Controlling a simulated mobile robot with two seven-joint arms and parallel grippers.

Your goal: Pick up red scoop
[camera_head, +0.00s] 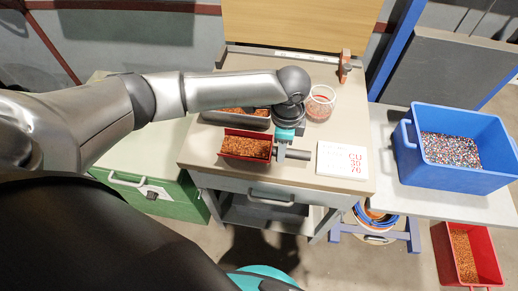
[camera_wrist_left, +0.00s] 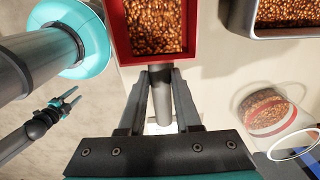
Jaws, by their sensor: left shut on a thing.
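The red scoop (camera_head: 245,156) is full of copper-coloured granules and is at the front middle of the workbench. Its grey handle (camera_head: 298,154) points right. My left gripper (camera_head: 283,143) reaches down over the handle from above. In the left wrist view, the red scoop's rim (camera_wrist_left: 191,30) is at the top, and the grey handle (camera_wrist_left: 184,100) runs between the two dark fingers of my left gripper (camera_wrist_left: 161,72), which is shut on it. I cannot tell whether the scoop touches the bench top.
A grey tray (camera_head: 262,124) of copper granules sits just behind the scoop, with a glass jar (camera_head: 320,103) to its right. A white printed card (camera_head: 342,160) lies right of the handle. A blue bin (camera_head: 450,177) of mixed granules stands on the right-hand table, and a red bin (camera_head: 487,248) is below it.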

